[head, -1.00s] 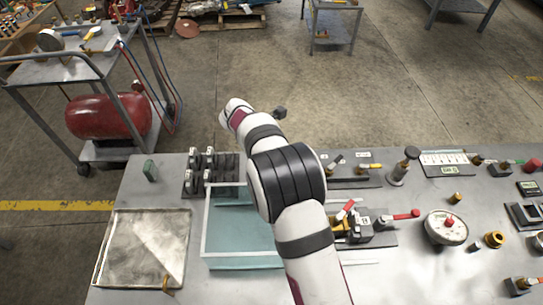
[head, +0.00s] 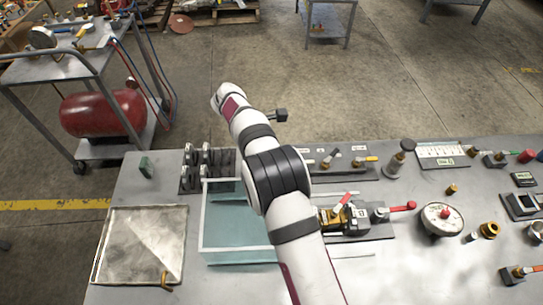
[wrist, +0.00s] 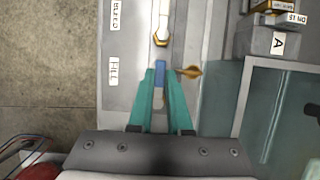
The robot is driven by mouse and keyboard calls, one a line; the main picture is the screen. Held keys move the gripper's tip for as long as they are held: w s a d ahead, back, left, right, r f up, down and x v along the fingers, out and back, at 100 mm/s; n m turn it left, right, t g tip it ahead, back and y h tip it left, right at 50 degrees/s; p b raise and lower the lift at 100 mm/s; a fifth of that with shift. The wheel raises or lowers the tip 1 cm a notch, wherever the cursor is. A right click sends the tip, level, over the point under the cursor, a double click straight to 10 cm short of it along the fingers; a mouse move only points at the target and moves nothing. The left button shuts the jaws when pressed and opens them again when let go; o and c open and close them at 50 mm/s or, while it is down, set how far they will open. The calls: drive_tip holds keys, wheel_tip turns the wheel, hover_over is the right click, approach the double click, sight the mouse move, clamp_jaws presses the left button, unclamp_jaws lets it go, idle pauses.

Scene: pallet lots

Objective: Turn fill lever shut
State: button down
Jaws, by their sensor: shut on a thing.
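In the wrist view a white FILL label (wrist: 112,71) marks the panel strip (wrist: 115,45). Level with it is a lever with a blue grip (wrist: 160,75). My gripper (wrist: 160,80) has its teal fingers on both sides of this lever, shut on it. A grey part shows lower down between the fingers. A brass-yellow piece (wrist: 190,72) sticks out just right of the right fingertip. In the head view my arm hides the gripper and the gripped lever.
A BLEED label (wrist: 115,14) and a pale-handled lever with brass (wrist: 160,38) lie just beyond the fingertips. A glass-walled tank (head: 225,251) and a block marked A (wrist: 277,42) stand to the right in the wrist view. A metal tray (head: 140,245) lies at the table's left.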

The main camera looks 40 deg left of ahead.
idle(0.4)
drive_tip(key=c, duration=0.8)
unclamp_jaws()
drive_tip(key=shift+c, duration=0.2)
